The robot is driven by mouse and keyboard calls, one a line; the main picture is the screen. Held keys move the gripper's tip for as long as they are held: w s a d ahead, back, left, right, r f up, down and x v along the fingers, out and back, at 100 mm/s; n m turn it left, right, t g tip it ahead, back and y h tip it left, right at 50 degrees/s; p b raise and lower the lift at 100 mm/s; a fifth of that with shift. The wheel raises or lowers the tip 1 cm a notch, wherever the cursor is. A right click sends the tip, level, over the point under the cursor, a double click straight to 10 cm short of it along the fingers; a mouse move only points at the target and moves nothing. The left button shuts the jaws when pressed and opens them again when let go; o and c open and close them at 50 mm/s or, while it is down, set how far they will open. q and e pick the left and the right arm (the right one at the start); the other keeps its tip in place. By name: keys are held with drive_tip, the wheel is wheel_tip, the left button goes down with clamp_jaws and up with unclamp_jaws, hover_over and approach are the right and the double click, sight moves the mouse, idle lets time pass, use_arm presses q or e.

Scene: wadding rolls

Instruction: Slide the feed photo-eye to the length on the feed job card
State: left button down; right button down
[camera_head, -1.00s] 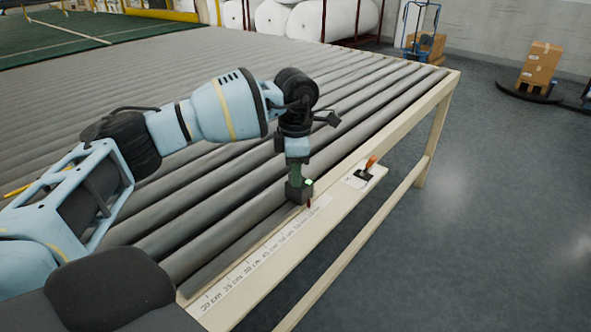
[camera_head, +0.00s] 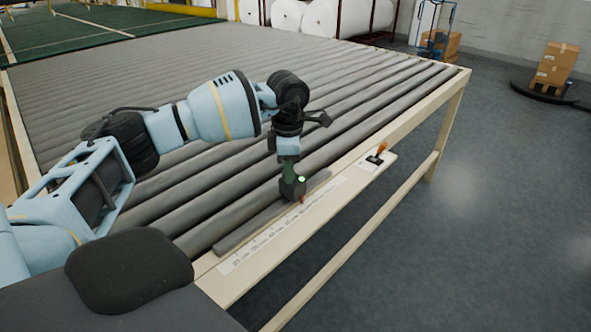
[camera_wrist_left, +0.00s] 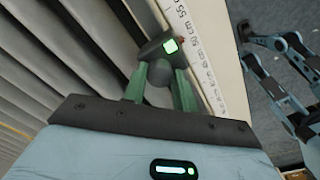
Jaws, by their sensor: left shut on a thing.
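The feed photo-eye (camera_head: 293,188) is a small dark block with a lit green face and a red pointer. It sits on a grey rail (camera_head: 252,231) beside a white centimetre scale (camera_head: 254,250). My left gripper (camera_head: 290,174) comes down from above and is shut on the photo-eye. In the left wrist view, its green fingers (camera_wrist_left: 158,80) close around the photo-eye's stem, and the lit block (camera_wrist_left: 160,48) shows beyond them. I cannot make out the feed job card.
An orange-handled lever (camera_head: 377,154) stands on a small plate on the table's side, past the scale's far end. Grey rollers (camera_head: 200,204) fill the table. Light blue arm links (camera_wrist_left: 285,65) show at the right of the wrist view.

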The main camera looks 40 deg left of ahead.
use_arm(q)
drive_tip(key=shift+s, duration=0.3)
use_arm(e)
drive_tip(key=shift+s+d+r, duration=0.1)
drive_tip(key=shift+d, duration=0.25)
use_arm(q)
drive_tip(key=c, duration=1.1)
unclamp_jaws()
drive_tip(key=shift+w, duration=0.1)
use_arm(e)
drive_tip(key=shift+a, duration=0.15)
use_arm(q)
drive_tip(key=shift+r, duration=0.5)
wheel_tip(320, 180, up, 7)
drive_tip(key=shift+d+f, duration=0.1)
use_arm(e)
drive_tip(key=shift+s, duration=0.15)
